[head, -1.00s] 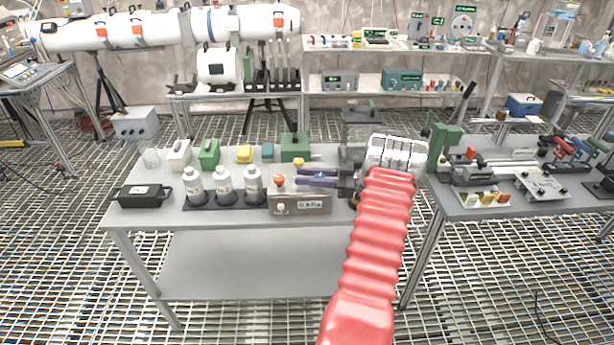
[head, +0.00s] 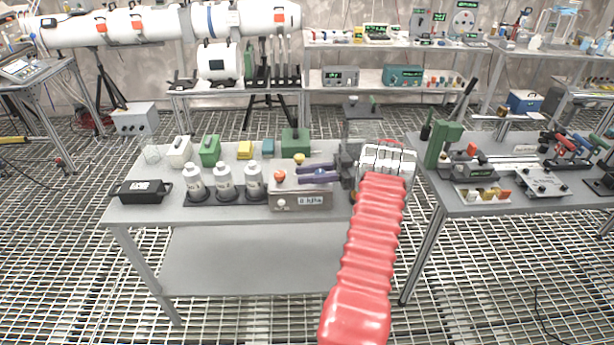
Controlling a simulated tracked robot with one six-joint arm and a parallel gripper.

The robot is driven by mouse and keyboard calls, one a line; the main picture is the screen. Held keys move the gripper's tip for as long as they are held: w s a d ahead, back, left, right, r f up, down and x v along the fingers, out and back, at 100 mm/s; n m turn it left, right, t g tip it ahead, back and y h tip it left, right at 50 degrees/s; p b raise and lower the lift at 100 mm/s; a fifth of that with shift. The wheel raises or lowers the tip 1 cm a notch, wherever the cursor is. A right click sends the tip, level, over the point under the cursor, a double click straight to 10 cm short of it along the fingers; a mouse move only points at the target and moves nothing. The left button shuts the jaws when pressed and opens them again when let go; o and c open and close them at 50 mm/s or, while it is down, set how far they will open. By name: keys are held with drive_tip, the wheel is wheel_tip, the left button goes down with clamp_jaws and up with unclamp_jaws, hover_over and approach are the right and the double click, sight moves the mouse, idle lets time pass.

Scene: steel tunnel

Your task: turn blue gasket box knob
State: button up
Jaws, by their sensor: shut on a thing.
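The gasket box (head: 301,201) is a low beige box with a small display reading about 0 hPa, at the front of the middle table. An orange-red knob (head: 279,175) stands on its left and a yellow knob (head: 299,159) at its back. My gripper (head: 304,174) reaches in from the right, low over the box top, its violet-blue fingers pointing left. It is shut on what seems to be the blue knob. That knob is mostly hidden and hard to tell from the fingers. My red-sleeved arm covers the table right of the box.
White bottles (head: 224,183) stand in a black rack just left of the box. A black case (head: 141,191) lies further left. Small coloured boxes (head: 210,151) and a larger green one (head: 295,142) line the back.

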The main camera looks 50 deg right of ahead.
drive_tip(key=o, duration=1.1)
drive_tip(key=shift+c, duration=0.2)
